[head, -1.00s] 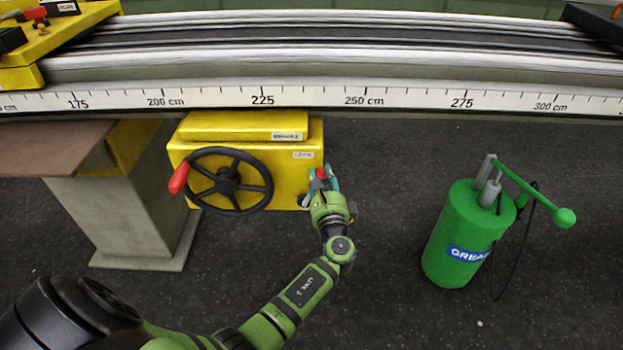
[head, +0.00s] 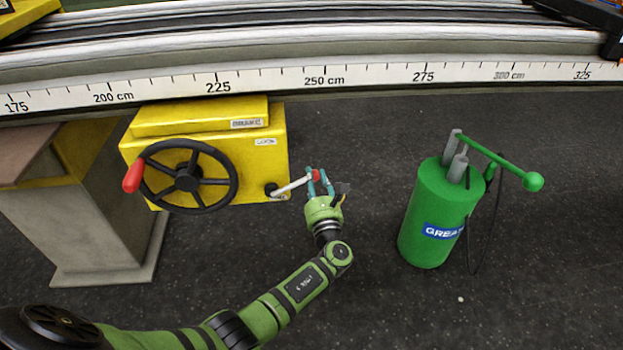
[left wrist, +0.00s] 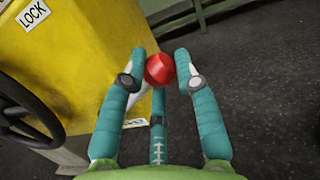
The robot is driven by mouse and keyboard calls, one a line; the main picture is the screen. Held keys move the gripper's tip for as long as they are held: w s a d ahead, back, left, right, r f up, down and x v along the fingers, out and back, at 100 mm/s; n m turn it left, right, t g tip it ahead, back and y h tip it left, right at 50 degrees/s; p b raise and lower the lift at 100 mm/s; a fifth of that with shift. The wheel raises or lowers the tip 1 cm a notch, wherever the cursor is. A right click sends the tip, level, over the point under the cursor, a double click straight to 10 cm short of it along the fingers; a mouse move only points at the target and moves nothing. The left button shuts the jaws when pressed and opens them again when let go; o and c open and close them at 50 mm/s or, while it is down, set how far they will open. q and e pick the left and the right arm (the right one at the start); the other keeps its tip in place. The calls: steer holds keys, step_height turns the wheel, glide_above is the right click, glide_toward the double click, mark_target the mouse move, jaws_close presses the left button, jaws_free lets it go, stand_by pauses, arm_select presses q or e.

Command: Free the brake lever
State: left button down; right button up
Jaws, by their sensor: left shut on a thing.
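The brake lever (head: 293,185) is a pale rod with a red knob (head: 316,175). It comes out of a black pivot (head: 271,189) at the lower right of the yellow brake box (head: 262,170) and points right, tilted slightly up. My left gripper (head: 318,178) has its teal fingers closed around the red knob. In the left wrist view the knob (left wrist: 160,69) sits between the fingertips, and most of the rod is hidden. A "LOCK" label (left wrist: 33,14) is on the box. My right gripper is not in view.
A black handwheel (head: 187,178) with a red handle (head: 133,177) is on the box's front, left of the lever. A green grease pump (head: 437,215) stands on the floor to the right. A ruled rail (head: 370,76) runs across above. Dark floor between lever and pump is clear.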

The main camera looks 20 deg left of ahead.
arm_select(q)
steer(key=shift+a+f, duration=0.15)
steer(key=shift+f, duration=0.05)
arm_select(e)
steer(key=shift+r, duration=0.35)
arm_select(q)
steer(key=c, duration=0.8)
jaws_free()
steer(key=shift+c, duration=0.2)
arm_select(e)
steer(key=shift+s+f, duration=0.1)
arm_select(q)
steer(key=v, duration=1.2)
